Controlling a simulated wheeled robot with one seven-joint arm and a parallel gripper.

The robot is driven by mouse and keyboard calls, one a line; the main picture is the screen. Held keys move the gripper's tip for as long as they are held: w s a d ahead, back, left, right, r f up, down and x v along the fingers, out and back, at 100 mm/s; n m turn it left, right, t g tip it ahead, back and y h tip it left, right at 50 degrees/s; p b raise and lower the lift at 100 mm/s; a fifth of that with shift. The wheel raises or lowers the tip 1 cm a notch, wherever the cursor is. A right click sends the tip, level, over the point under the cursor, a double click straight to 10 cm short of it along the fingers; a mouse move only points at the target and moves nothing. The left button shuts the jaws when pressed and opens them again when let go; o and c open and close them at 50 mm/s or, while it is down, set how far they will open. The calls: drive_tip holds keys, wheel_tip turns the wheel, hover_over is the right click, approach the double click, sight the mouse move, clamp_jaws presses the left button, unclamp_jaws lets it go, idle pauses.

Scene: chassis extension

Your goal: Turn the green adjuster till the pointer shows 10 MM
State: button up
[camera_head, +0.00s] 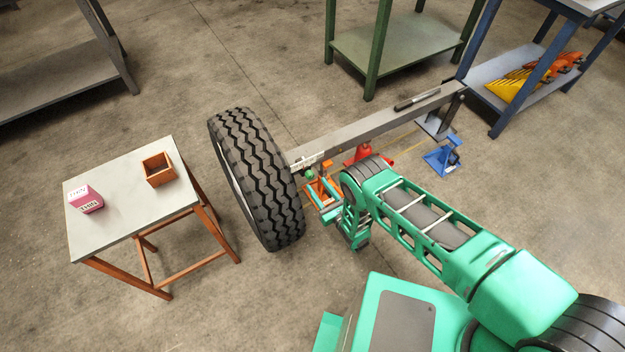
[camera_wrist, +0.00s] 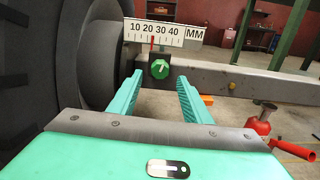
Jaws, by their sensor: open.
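The green adjuster (camera_wrist: 160,69) is a round knob with a white mark, on the grey beam beside the wheel. Above it is a white scale plate (camera_wrist: 185,36) marked 10, 20, 30, 40 MM. A thin red pointer (camera_wrist: 152,42) stands between 20 and 30, seemingly nearer 20. My gripper (camera_wrist: 160,78) is open, its two green fingers on either side of the adjuster in the picture; whether they reach it in depth I cannot tell. In the head view the adjuster (camera_head: 310,175) shows small near the wheel, partly crowded by my arm.
A large tyre (camera_head: 262,180) stands close left of the adjuster. The grey beam (camera_head: 380,123) runs to the back right. A red jack (camera_wrist: 262,122) with a handle is at lower right. A table (camera_head: 125,205) stands left, and a blue stand (camera_head: 443,158) right.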

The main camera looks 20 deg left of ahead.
sight(312, 177)
drive_tip(key=shift+x, duration=2.45)
drive_tip(key=shift+d, duration=0.1)
drive_tip(key=c, duration=1)
